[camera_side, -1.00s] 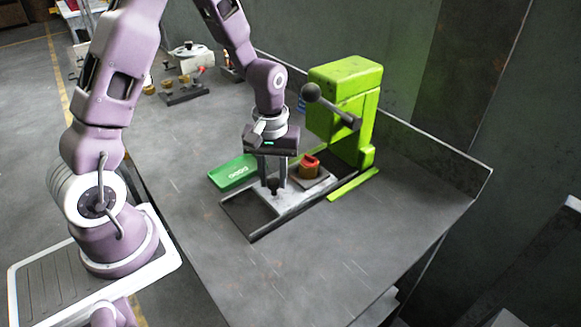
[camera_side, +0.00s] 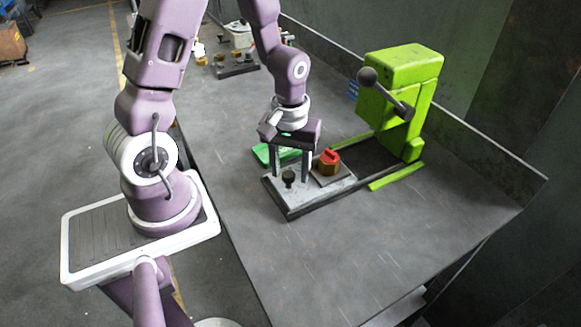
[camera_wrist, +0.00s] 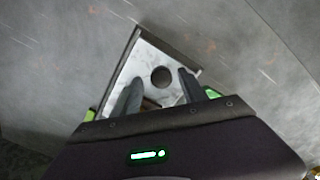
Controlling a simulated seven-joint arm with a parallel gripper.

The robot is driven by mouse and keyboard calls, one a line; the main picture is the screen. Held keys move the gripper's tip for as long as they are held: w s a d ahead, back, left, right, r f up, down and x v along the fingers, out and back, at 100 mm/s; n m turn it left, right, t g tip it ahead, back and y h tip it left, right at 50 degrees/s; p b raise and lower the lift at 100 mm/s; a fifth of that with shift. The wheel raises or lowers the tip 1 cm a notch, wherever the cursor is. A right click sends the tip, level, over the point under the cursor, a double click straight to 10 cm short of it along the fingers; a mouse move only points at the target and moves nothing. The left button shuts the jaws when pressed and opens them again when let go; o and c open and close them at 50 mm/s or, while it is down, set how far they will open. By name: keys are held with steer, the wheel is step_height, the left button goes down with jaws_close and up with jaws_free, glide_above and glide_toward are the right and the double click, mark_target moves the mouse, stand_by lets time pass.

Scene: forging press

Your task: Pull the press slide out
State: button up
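The press slide (camera_side: 330,189) is a light grey plate at the left, outer end of its dark track, clear of the green press (camera_side: 412,75). A dark round knob (camera_side: 289,175) stands upright near its outer end; the knob also shows in the wrist view (camera_wrist: 161,76). A red-topped, brass-coloured block (camera_side: 329,163) sits on the slide's inner part. My gripper (camera_side: 291,178) is low over the slide, with its two fingers apart. The knob shows between the fingertips in both views, with a gap on each side in the wrist view (camera_wrist: 160,88).
A green tray (camera_side: 262,153) lies just behind the slide, partly hidden by my gripper. The press has a dark ball-ended lever (camera_side: 385,90). Bare dark track (camera_side: 372,157) lies between slide and press. Fixtures (camera_side: 235,62) stand at the back; the table's front is clear.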

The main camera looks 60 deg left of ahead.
steer(key=shift+r, duration=0.1)
step_height(320, 180, up, 7)
steer(key=shift+f, duration=0.15)
steer(key=shift+r, duration=0.35)
steer(key=s+d+r+m+t, duration=0.2)
steer(key=s+d+r+m, duration=0.1)
steer(key=r, duration=0.4)
steer(key=s+d+r+m+t, duration=0.3)
steer(key=s+r+m, duration=0.3)
steer(key=s+r, duration=0.1)
steer(key=shift+s+d+t, duration=0.3)
steer(key=shift+s+d, duration=0.05)
steer(key=shift+s, duration=0.35)
